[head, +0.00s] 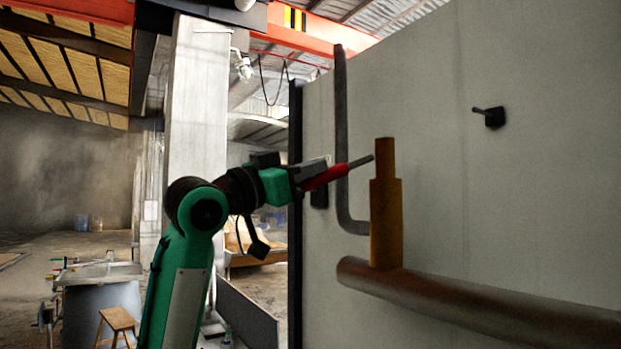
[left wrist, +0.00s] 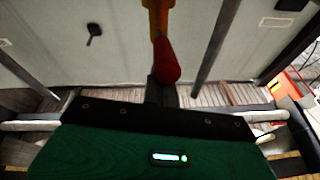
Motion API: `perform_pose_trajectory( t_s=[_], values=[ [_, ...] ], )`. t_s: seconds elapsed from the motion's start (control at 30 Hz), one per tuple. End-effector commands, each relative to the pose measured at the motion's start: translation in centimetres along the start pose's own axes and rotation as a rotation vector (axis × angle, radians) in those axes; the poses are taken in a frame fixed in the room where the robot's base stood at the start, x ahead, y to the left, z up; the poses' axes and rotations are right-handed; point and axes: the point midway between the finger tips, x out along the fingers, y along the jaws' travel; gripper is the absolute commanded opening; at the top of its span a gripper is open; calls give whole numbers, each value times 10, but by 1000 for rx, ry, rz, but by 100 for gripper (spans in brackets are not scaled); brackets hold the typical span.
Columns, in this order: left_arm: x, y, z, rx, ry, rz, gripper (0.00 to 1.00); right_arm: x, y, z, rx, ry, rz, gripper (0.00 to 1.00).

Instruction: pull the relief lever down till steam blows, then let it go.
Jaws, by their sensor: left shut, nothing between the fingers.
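The relief lever has a red grip (head: 323,178) and a grey rod that meets the upright brass valve body (head: 386,225). The lever slopes, with its red end lower than its valve end. My left gripper (head: 318,166) is shut and empty, right at the outer end of the red grip. The left wrist view shows the red grip (left wrist: 166,62) just ahead of the dark fingertips (left wrist: 165,92), with the brass valve body (left wrist: 155,14) beyond it. I cannot tell whether the fingers touch the grip. No steam shows. My right gripper is not in view.
A bent grey pipe (head: 342,130) runs up behind the lever. A thick copper-brown pipe (head: 470,300) crosses below the valve. A dark peg (head: 490,116) sticks out of the pale panel (head: 560,180). A wooden stool (head: 116,320) stands far off at lower left.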

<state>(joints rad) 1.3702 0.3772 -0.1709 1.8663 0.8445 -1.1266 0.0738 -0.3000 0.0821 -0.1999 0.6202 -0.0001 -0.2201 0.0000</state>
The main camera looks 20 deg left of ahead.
Motion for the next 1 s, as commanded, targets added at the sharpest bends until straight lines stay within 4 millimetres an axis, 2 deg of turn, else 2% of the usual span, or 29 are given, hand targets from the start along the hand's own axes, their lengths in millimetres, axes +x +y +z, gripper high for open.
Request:
perform_pose_trajectory(
  t_s=[0.03,0.27,0.43,0.63,1.0],
  values=[
    [-2,2,9,-1,3,-1,0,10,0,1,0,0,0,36],
    [-3,5,26,0,-1,-1,0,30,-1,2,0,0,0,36],
    [-1,9,44,-9,107,-20,0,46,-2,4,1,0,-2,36],
    [2,10,52,-7,128,-25,0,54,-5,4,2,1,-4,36],
    [5,12,59,-8,125,-25,0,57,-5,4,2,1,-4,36]
  ],
)
